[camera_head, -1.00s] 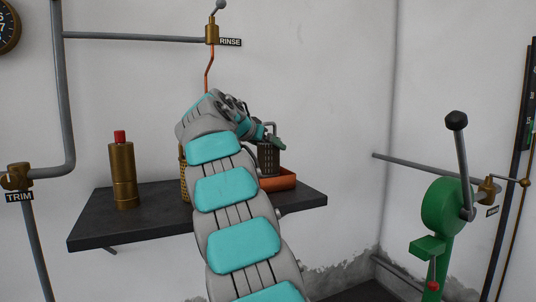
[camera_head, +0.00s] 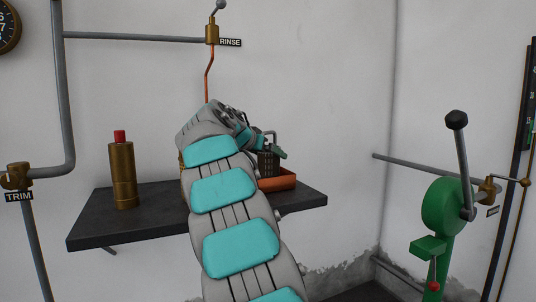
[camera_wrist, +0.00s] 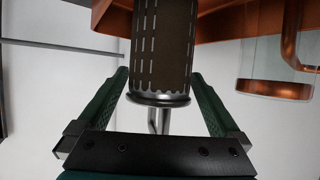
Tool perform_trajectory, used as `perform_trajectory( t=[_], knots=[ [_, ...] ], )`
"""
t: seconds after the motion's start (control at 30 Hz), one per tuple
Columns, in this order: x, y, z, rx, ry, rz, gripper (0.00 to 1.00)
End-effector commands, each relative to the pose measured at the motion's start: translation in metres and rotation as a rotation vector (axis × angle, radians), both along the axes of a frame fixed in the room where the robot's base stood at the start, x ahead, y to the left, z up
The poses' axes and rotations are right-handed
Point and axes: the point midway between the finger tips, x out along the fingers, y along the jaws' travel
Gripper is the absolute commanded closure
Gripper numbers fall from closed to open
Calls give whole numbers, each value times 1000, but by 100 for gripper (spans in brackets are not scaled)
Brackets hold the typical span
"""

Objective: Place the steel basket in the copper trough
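The steel basket (camera_head: 268,164), a dark slotted cylinder with a hooked handle, is at the copper trough (camera_head: 279,182) on the dark shelf. Its lower end is hidden by the trough's front wall in the head view. In the wrist view the basket (camera_wrist: 162,50) is large, its rim and handle toward me, with the copper trough (camera_wrist: 225,22) behind it. In the head view my gripper (camera_head: 277,152) is partly hidden by my arm. Whether the basket touches the trough floor is not visible.
A brass bottle with a red cap (camera_head: 122,172) stands on the shelf's (camera_head: 90,222) left. A brass-coloured perforated thing (camera_head: 181,163) is mostly behind my arm. A copper pipe (camera_head: 208,72) comes down above. A green lever machine (camera_head: 445,208) stands at right.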

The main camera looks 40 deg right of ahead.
Motion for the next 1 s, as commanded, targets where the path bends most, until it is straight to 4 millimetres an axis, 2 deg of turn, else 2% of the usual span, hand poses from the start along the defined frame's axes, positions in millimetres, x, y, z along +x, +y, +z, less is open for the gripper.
perform_trajectory(
  t=[0.23,0.37,0.8,1.0],
  knots=[
    [0,0,5,0,0,0,0],
    [-4,12,9,-1,-2,3,0],
    [-31,84,47,-2,-2,0,0],
    [-37,100,54,0,0,-1,0]
  ],
)
